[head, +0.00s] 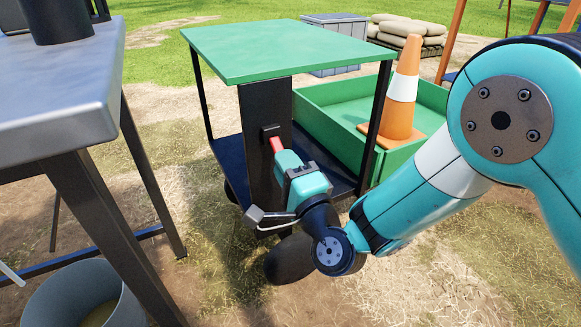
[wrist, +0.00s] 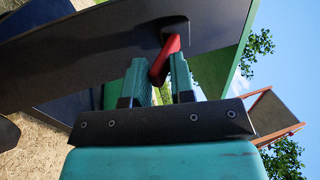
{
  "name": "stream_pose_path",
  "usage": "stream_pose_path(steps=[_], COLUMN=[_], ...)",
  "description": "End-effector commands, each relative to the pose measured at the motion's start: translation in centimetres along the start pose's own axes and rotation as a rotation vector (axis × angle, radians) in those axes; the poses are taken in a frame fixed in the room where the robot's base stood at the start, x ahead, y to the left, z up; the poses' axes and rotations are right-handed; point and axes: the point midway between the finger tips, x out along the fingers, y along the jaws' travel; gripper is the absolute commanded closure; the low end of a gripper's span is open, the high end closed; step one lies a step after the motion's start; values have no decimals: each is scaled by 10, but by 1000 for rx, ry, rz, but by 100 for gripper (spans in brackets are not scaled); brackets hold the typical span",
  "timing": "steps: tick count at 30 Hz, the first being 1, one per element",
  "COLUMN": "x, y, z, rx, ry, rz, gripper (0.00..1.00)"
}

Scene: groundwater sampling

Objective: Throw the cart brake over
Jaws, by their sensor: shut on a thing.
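The cart (head: 275,52) has a green top, a dark lower shelf and a black upright panel (head: 262,110) on its near side. The brake is a red lever (head: 276,145) on a small dark mount on that panel. My gripper (head: 280,153) is at the lever, with its fingers on either side of it. In the wrist view the red lever (wrist: 165,58) sits between the two teal fingertips (wrist: 160,75), and the gripper is shut on it. The lever's lower end is partly hidden by the fingers.
A grey table (head: 60,80) stands at the left, with a bucket (head: 80,295) beneath it. Behind the cart are a green open box (head: 330,105), an orange and white cone (head: 402,95), a grey crate (head: 340,25) and sandbags (head: 410,30). Open ground lies in front.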

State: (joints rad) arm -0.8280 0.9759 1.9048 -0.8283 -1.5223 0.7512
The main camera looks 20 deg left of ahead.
Motion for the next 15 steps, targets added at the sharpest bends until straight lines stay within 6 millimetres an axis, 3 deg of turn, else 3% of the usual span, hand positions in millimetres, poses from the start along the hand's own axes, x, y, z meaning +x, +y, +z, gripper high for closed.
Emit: stream_pose_path(steps=[15], x=[1], y=[11], z=[1], rx=[0], ry=[-2], rz=[-24], gripper=[92])
